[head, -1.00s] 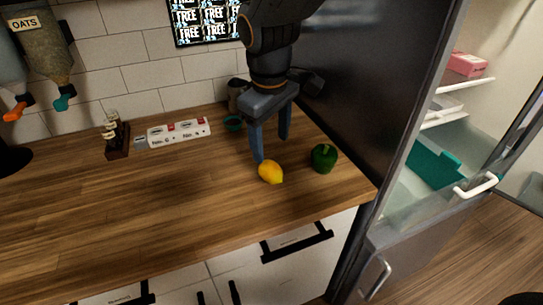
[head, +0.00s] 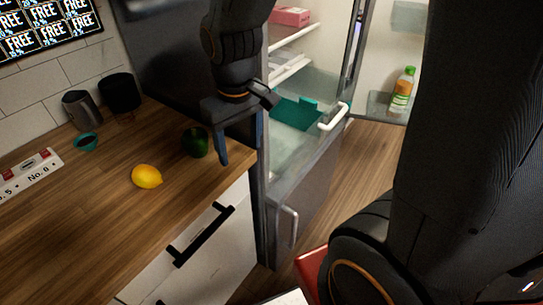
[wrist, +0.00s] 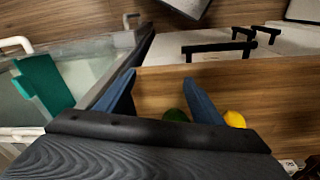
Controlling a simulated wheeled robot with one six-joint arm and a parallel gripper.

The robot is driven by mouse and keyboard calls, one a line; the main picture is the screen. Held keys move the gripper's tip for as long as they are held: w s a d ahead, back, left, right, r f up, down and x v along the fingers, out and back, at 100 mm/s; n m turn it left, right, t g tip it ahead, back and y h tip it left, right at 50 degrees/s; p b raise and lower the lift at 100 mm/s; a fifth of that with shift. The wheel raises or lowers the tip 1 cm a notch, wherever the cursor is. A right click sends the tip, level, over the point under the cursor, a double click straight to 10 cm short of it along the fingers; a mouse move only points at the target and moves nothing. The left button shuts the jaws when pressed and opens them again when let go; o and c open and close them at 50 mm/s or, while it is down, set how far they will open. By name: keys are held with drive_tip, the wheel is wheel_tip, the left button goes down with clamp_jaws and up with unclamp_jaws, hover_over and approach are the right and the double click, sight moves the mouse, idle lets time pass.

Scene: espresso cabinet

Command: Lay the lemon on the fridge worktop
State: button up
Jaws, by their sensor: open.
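The yellow lemon (head: 147,176) lies on the wooden worktop (head: 100,225) beside the fridge, left of a dark green pepper (head: 195,142). The lemon also shows at the lower right in the wrist view (wrist: 234,119), outside my gripper's fingers. My gripper (head: 238,158) is open and empty, above the worktop's right edge, right of the pepper and apart from the lemon. In the wrist view my gripper (wrist: 160,88) has its fingers spread, with the pepper (wrist: 176,115) partly hidden behind it.
The fridge stands open at the right, with a teal bin (head: 297,112) and a white handle (head: 334,117). A teal bowl (head: 86,142), a grey cup (head: 80,108) and a black cylinder (head: 120,93) stand at the back. Drawer handles (head: 203,233) stick out below the worktop.

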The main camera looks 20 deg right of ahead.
drive_tip(key=s+d+f+m, duration=0.2)
drive_tip(key=s+d+m, duration=0.1)
drive_tip(key=d, duration=0.3)
drive_tip(key=shift+s+d+f, duration=0.25)
drive_tip(key=shift+s+f, duration=0.05)
drive_tip(key=shift+s, duration=0.3)
